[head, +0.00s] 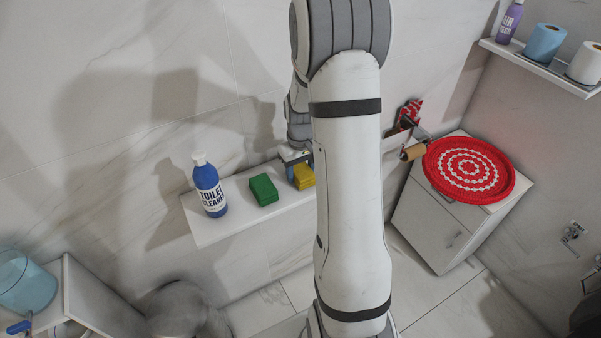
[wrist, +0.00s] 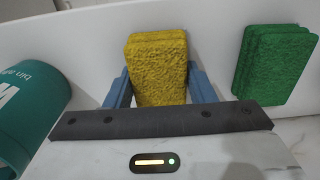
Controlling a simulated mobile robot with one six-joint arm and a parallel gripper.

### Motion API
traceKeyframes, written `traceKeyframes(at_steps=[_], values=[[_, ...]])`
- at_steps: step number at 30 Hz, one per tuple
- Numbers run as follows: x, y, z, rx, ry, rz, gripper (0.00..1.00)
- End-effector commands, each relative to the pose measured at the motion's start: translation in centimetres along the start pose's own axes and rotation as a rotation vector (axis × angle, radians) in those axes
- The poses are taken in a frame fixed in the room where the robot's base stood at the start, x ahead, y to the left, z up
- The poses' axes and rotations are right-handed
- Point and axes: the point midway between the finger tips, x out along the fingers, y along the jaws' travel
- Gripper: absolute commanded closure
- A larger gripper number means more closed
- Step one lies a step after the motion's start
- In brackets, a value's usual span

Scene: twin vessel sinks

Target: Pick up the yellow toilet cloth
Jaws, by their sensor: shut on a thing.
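The yellow cloth (head: 301,176) is a thick, sponge-like folded block on the white ledge in the head view, partly hidden by my arm. In the wrist view the yellow cloth (wrist: 157,65) sits between the two blue fingers of my gripper (wrist: 158,88). The fingers are shut on its sides. My gripper also shows in the head view (head: 292,160), just over the cloth. I cannot tell whether the cloth is touching the ledge or slightly raised.
A green cloth (head: 263,189) and a blue toilet cleaner bottle (head: 210,186) stand on the white ledge (head: 235,222) to the left. A teal container (wrist: 34,112) is close to my gripper in the wrist view. A red round mat (head: 468,168) lies on a cabinet at right.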

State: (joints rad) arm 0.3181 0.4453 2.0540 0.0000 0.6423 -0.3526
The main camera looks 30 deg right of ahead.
Motion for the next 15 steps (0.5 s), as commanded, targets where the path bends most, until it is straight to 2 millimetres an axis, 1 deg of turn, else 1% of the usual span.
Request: traceKeyframes(at_steps=[2, 5, 15], values=[[-0.2, 0.0, 0.0, 0.0, 0.001, 0.0, 0.72], [-1.1, 0.1, -0.1, 0.0, 0.004, 0.002, 0.72], [-7.7, 0.1, -0.1, 0.001, 0.004, 0.002, 0.72]])
